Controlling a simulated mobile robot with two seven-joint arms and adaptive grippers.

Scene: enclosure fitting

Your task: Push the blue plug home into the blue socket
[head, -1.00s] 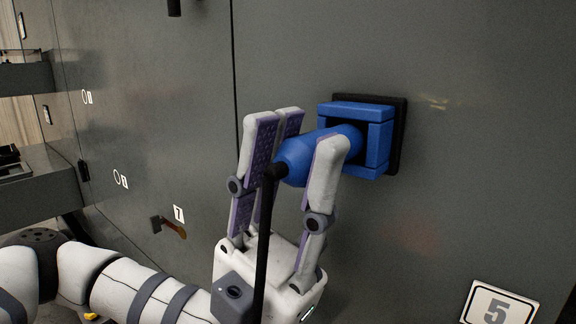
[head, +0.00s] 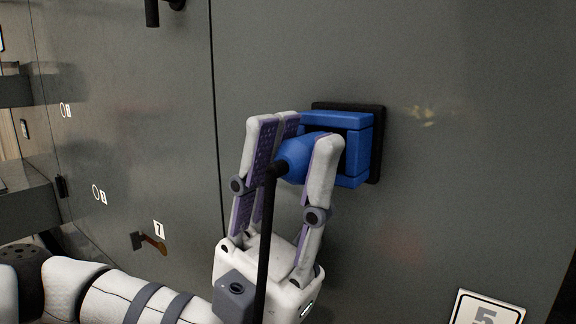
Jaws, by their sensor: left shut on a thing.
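The blue socket (head: 358,150) is a square blue frame on a black backing plate, fixed to the grey enclosure wall. The blue plug (head: 297,158) is a rounded blue body with a black cable (head: 266,235) hanging from its rear end. My left gripper (head: 290,135) is shut on the plug, with fingers on both sides of it. The plug's front end points into the socket opening; a finger and the socket frame hide it, so I cannot tell how deep it sits. My right gripper is not in view.
A small lever (head: 152,243) sits below label 7 (head: 159,229) at the left. A black handle (head: 152,12) is at the top. The wall right of the socket is clear.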

